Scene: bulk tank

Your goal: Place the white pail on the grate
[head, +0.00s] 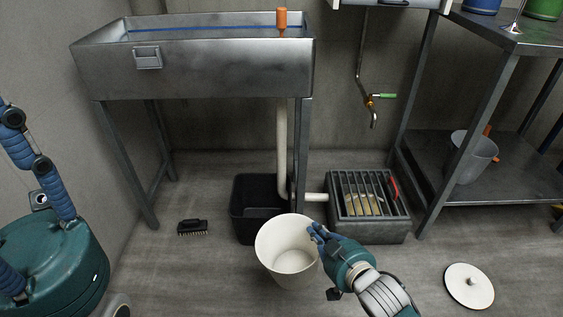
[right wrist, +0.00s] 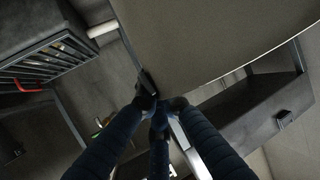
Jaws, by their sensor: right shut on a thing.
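The white pail (head: 288,262) is upright and looks empty, in front of the dark bin. My right gripper (head: 317,236) is shut on the right side of its rim. In the right wrist view the pail (right wrist: 215,35) fills the upper right, at the dark fingertips (right wrist: 155,103). The grate (head: 366,193) tops a grey block right of and beyond the pail; yellowish pieces show under its bars. It also shows in the right wrist view (right wrist: 45,60).
A black bin (head: 257,195) stands behind the pail under the steel sink (head: 200,65). A red-handled item (head: 394,189) lies at the grate's right side. A brush (head: 192,227) and white lid (head: 469,286) lie on the floor. A shelf (head: 490,175) stands right, a tap (head: 373,110) above.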

